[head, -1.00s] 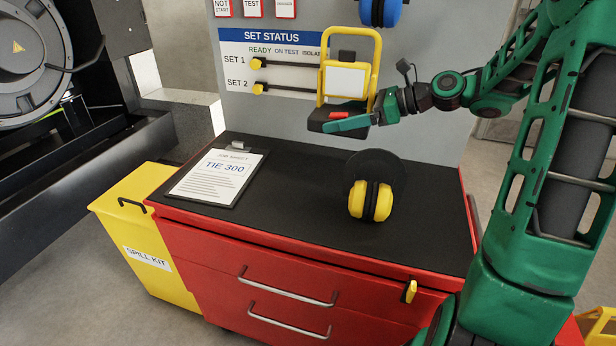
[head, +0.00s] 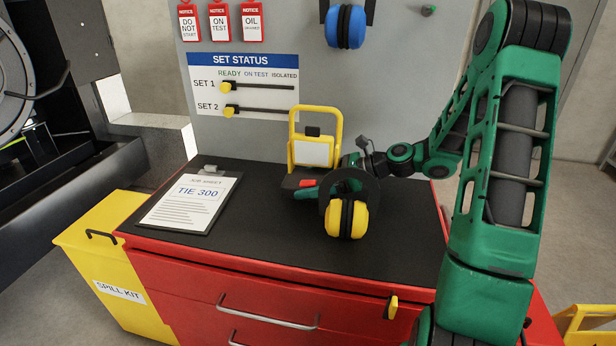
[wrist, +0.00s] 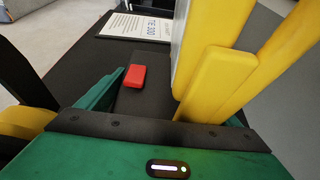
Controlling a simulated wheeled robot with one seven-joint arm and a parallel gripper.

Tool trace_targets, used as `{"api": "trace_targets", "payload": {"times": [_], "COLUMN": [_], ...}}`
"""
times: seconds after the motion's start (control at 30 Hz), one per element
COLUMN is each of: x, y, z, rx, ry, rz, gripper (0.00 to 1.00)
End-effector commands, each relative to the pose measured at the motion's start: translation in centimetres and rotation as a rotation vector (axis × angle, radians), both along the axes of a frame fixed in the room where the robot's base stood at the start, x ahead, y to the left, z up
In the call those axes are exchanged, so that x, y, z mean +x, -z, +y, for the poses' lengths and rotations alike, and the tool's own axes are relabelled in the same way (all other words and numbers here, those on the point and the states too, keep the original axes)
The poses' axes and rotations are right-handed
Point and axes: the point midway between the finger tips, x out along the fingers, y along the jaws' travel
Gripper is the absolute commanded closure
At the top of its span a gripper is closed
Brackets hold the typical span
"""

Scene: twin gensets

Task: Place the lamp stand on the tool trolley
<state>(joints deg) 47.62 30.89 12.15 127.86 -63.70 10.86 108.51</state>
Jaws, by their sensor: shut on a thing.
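The lamp stand (head: 314,152) is a yellow frame with a white panel, a dark base and a red block on the base. My green gripper (head: 312,192) is shut on it low down, from the right. It is upright at the back of the tool trolley (head: 270,245), over its black top; I cannot tell whether the base touches. In the wrist view the lamp stand's yellow frame (wrist: 215,80) rises beside the red block, and my gripper (wrist: 165,105) is around the base.
A clipboard job sheet (head: 190,202) lies on the trolley's left. A grey board (head: 260,135) with a status panel and hanging blue ear defenders (head: 345,27) stands behind. A yellow spill kit (head: 110,260) is at the left. The trolley top's front middle is clear.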

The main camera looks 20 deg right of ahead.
Motion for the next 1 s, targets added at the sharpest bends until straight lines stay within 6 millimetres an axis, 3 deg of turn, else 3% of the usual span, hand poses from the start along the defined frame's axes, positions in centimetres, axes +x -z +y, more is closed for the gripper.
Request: {"api": "trace_targets", "payload": {"times": [0.4, 0.77, 0.8, 1.0], "x": [0.0, 0.0, 0.0, 0.0], "y": [3.4, 3.7, 3.9, 3.9], "z": [0.1, 0.1, 0.0, 0.0], "rx": [0.002, 0.002, 0.0, 0.0], "ry": [-0.002, -0.001, 0.0, 0.0], "rz": [-0.004, -0.004, 0.0, 0.0], "gripper": [0.77, 0.77, 0.09, 0.06]}}
